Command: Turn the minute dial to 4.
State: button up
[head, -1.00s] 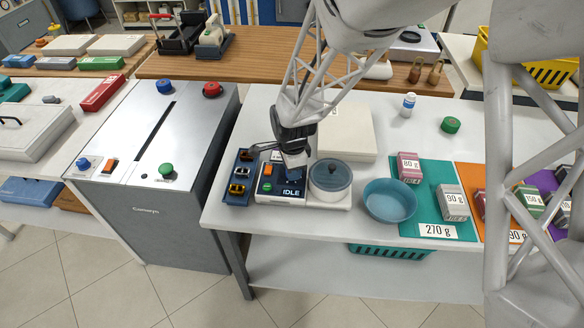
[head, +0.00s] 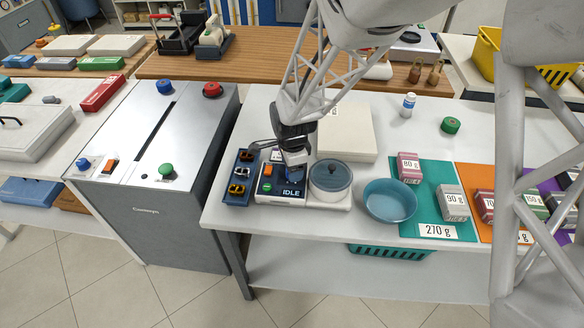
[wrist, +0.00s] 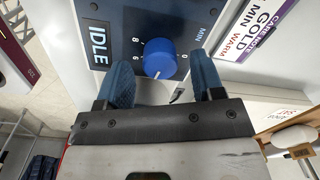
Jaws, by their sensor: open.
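The minute dial (wrist: 160,58) is a round blue knob on a dark panel marked MIN, seen in the wrist view. Its white pointer mark faces the lower edge of that picture, toward my gripper's body. The figures 8, 6 and 0 show around it; other figures are hidden. My gripper (wrist: 161,70) is open, with one blue finger on each side of the dial; I cannot tell whether they touch it. In the head view my gripper (head: 295,160) is over the control unit (head: 268,197), whose display (head: 291,193) reads IDLE.
A lidded grey pot (head: 330,177) stands just right of the panel, and a blue bowl (head: 390,201) farther right. A blue rack (head: 238,190) is close on the left. A cream box (head: 347,133) lies behind. An orange switch (head: 267,170) sits on the panel.

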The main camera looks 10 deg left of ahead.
jog(key=shift+s+r, duration=0.1)
jog(key=shift+r, duration=3.4)
jog(key=shift+d, duration=0.1)
jog(key=shift+d+r, duration=0.2)
jog(key=s+d+r+n+t, duration=0.1)
jog(key=s+d+r+n, duration=0.65)
jog(key=d+r, duration=0.65)
jog(key=s+d+r+n, duration=0.2)
jog(key=s+d, duration=0.3)
jog(key=s, duration=0.3)
jog(key=s+d+r+n+t, duration=0.1)
jog(key=s+d+r+n, duration=0.1)
jog(key=s+d, duration=0.3)
jog(key=s+n, duration=0.1)
jog(key=s, duration=0.2)
jog(key=shift+d, duration=0.35)
jog(key=shift+n, duration=0.25)
